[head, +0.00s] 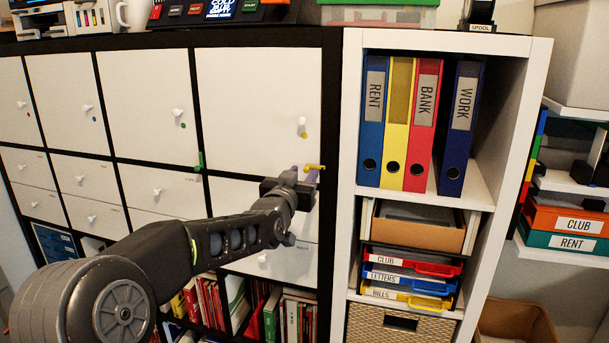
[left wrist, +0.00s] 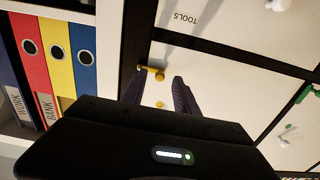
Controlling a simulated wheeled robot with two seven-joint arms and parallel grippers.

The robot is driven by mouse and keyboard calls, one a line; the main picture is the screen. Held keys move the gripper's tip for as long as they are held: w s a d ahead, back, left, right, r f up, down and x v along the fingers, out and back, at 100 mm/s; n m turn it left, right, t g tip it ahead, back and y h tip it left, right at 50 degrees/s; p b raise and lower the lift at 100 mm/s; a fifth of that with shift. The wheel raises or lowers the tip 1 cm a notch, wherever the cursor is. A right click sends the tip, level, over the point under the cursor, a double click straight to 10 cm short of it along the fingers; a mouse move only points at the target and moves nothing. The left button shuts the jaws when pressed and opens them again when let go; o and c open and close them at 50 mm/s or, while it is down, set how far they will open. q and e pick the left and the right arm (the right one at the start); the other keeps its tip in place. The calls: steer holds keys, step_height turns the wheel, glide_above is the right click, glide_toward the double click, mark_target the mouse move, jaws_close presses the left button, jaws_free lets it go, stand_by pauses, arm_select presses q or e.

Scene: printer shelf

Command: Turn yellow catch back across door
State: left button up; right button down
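The yellow catch (head: 315,167) lies roughly level at the lower right corner of the large white door (head: 255,110) in the head view. In the left wrist view the yellow catch (left wrist: 153,72) has a round pivot end, and its arm points left toward the dark cabinet frame. My left gripper (head: 305,177) is in front of the cabinet close to the catch. In the left wrist view my left gripper (left wrist: 158,88) has its two fingers apart with nothing held. The catch shows just beyond the gap between them; contact cannot be told. My right gripper is not in view.
A green catch (head: 199,161) stands upright at a neighbouring door's corner. A knob (head: 302,122) with a yellow dot sits on the large door. A white shelf (head: 348,150) with binders stands close at the right. The TOOLS drawer (left wrist: 200,35) adjoins the door.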

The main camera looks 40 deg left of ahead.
arm_select(q)
steer(key=b+v, duration=0.1)
steer(key=v, duration=0.5)
steer(key=shift+d, duration=0.1)
stand_by(0.4)
steer(key=s+d+f+g+h, duration=0.1)
steer(key=d+f+g+h, duration=0.15)
steer(key=d+f, duration=0.7)
steer(key=s+d+f+g+h, duration=0.1)
steer(key=d+f+g+h, duration=0.15)
steer(key=f, duration=1.35)
steer(key=s+d+f+g+h, duration=0.1)
steer(key=d+f+g, duration=0.2)
steer(key=d+f, duration=0.65)
steer(key=s+d+f+m+g+h+p, duration=0.1)
steer(key=s+d+f+g, duration=0.3)
steer(key=s+d+f, duration=0.4)
steer(key=s+d+f+g+h+p, duration=0.1)
steer(key=s+d+f+g+h, duration=0.2)
steer(key=s+d+f, duration=0.6)
steer(key=s+f+g, duration=0.1)
steer(key=s+f, duration=0.4)
steer(key=s, duration=0.4)
steer(key=shift+d+m, duration=0.35)
steer(key=shift+m, duration=0.05)
